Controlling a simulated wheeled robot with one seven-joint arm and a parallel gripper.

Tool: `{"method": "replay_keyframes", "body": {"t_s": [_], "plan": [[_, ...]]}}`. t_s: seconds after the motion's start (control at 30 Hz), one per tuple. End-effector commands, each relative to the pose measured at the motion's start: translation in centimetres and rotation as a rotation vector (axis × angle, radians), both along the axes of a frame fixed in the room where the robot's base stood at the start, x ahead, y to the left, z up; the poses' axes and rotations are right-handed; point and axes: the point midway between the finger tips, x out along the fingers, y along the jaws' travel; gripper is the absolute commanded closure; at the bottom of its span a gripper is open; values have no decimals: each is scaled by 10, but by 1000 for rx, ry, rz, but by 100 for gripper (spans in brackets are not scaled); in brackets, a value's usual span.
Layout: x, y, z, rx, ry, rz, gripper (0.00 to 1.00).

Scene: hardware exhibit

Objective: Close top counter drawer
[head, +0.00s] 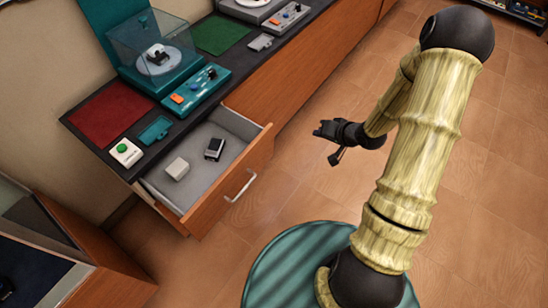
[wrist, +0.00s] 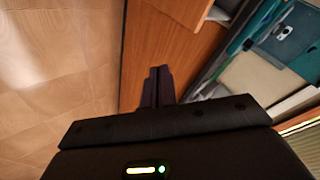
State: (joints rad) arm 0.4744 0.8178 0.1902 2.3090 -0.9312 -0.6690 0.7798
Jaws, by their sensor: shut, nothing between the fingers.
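The top counter drawer (head: 205,195) is pulled open from the dark-topped wooden counter in the head view. Its wooden front carries a pale curved handle (head: 241,187). A small white block (head: 177,168) and a small dark-and-white device (head: 214,148) lie inside on its grey floor. My gripper (head: 326,133) is in the air to the right of the drawer front, apart from it. In the wrist view my gripper's dark fingers (wrist: 158,85) are together with nothing between them. Behind them is a wooden surface (wrist: 165,40); I cannot tell which panel it is.
The countertop (head: 75,120) holds a turntable (head: 157,58) under a clear cover, a teal control box (head: 195,92), a red mat (head: 112,113) and a white box with a green button (head: 125,152). A wooden cabinet (head: 90,250) stands at lower left.

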Motion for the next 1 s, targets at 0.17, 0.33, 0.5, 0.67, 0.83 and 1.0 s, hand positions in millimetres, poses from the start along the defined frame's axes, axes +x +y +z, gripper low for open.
{"method": "replay_keyframes", "body": {"t_s": [0.17,0.33,0.5,0.67,0.83,1.0], "plan": [[-2,14,-82,305,-27,-22,100],[-12,27,-129,625,-44,-39,100],[-24,32,-151,894,-55,-43,100],[-29,33,-151,994,-59,-38,100],[-29,33,-149,996,-59,-36,100],[-28,34,-149,994,-59,-37,100]]}}
